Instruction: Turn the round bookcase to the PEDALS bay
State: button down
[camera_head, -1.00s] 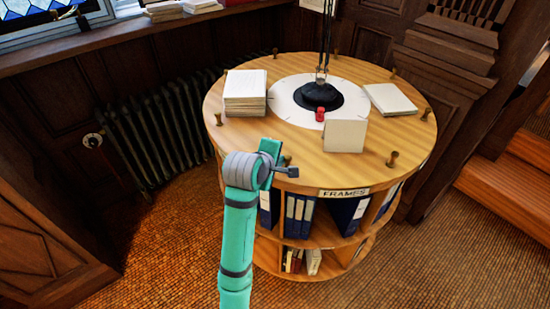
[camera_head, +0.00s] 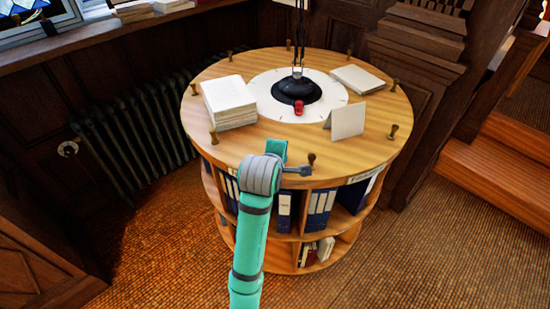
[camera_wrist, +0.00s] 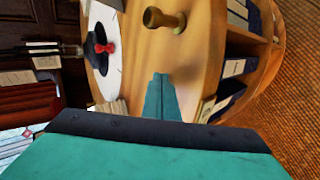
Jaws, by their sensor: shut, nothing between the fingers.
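The round wooden bookcase (camera_head: 235,150) stands in the middle of the head view, with upright turned knobs around its top rim. The sign over the right front bay (camera_head: 362,176) is too slanted to read now. No PEDALS sign is legible. My gripper (camera_head: 279,148) is shut and empty over the front of the top, near a front knob (camera_head: 311,159). In the wrist view my shut fingers (camera_wrist: 159,80) point toward that knob (camera_wrist: 165,20), with a visible gap in the picture. Whether any part of my arm touches a knob I cannot tell.
On top are a white disc (camera_head: 263,98) with a black lamp base (camera_head: 297,91) and red piece (camera_head: 299,107), a paper stack (camera_head: 229,101), a white card (camera_head: 348,121) and a flat book (camera_head: 357,79). A radiator (camera_head: 120,145) stands behind left; wooden steps (camera_head: 490,175) are at right.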

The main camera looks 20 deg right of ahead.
aim_at(313, 161)
jog(key=shift+s+d, duration=0.45)
jog(key=shift+d, duration=0.25)
jog(key=shift+s+d, duration=0.4)
jog(key=shift+d, duration=0.25)
jog(key=shift+n+t+y, duration=0.4)
jog(key=shift+n+y, duration=0.1)
jog(key=shift+n, duration=0.1)
jog(key=shift+s+d, duration=0.45)
jog(key=shift+d, duration=0.4)
jog(key=shift+s+d, duration=0.4)
jog(key=shift+d, duration=0.5)
jog(key=shift+s+d, duration=0.45)
jog(key=shift+d, duration=0.4)
jog(key=shift+d, duration=0.1)
